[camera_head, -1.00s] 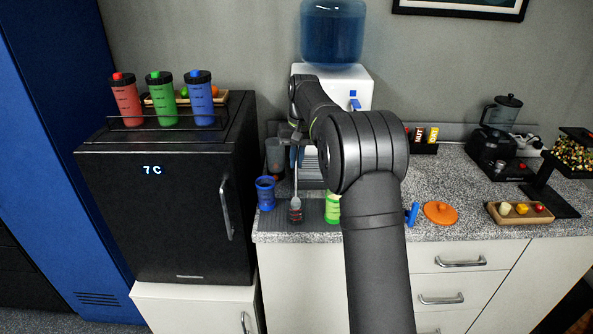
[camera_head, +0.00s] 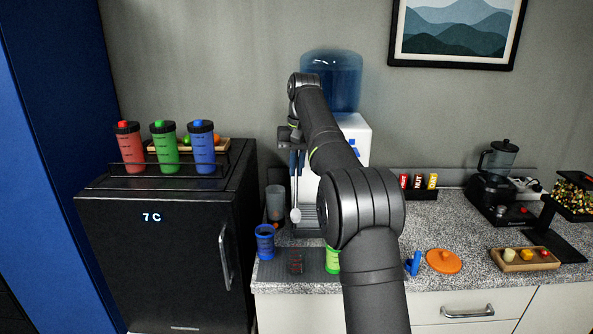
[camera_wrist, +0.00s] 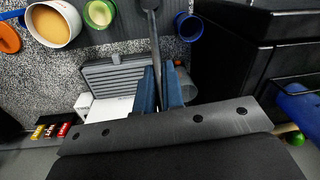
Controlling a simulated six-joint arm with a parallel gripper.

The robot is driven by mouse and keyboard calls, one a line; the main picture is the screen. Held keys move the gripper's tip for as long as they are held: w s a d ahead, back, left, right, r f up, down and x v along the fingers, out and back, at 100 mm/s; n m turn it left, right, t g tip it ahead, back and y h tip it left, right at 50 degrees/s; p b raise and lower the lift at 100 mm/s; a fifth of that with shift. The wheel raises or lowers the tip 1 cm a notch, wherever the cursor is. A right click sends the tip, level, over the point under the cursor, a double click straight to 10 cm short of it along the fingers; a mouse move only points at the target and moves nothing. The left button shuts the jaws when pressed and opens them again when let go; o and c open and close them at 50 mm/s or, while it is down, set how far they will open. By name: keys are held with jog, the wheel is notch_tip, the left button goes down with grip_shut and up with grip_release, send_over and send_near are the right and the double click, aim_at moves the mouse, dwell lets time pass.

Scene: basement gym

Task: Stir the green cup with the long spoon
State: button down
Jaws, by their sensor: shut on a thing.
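The green cup (camera_head: 332,260) stands on the dark mat at the counter's front, partly hidden behind my arm. In the wrist view the green cup (camera_wrist: 99,13) is seen from above with a pale inside. My gripper (camera_head: 297,160) is shut on the long spoon (camera_head: 296,214), which hangs with its bowl end down. The spoon is up and left of the green cup, apart from it. In the wrist view the blue fingers of my gripper (camera_wrist: 162,88) close around the spoon's handle (camera_wrist: 154,45); its lower end runs out of the top edge.
A blue cup (camera_head: 265,242) and a dark red-marked item (camera_head: 295,261) are left of the green cup. A clear tumbler (camera_head: 275,204) and the water dispenser (camera_head: 352,135) stand behind. A cup of brown liquid (camera_wrist: 53,25) is beside the green cup. The black fridge (camera_head: 165,255) bounds the left.

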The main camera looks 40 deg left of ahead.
jog(key=w+d+f+t+y, duration=0.1)
jog(key=w+d+t+y, duration=0.1)
jog(key=d, duration=0.4)
jog(key=w+d+f+t+y, duration=0.1)
jog(key=w+d+t+y, duration=0.15)
jog(key=d, duration=0.45)
notch_tip(320, 180, down, 14)
jog(key=shift+s+a+r, duration=0.2)
jog(key=shift+s+a, duration=0.05)
jog(key=shift+s, duration=0.1)
dwell(1.1)
jog(key=shift+w, duration=0.1)
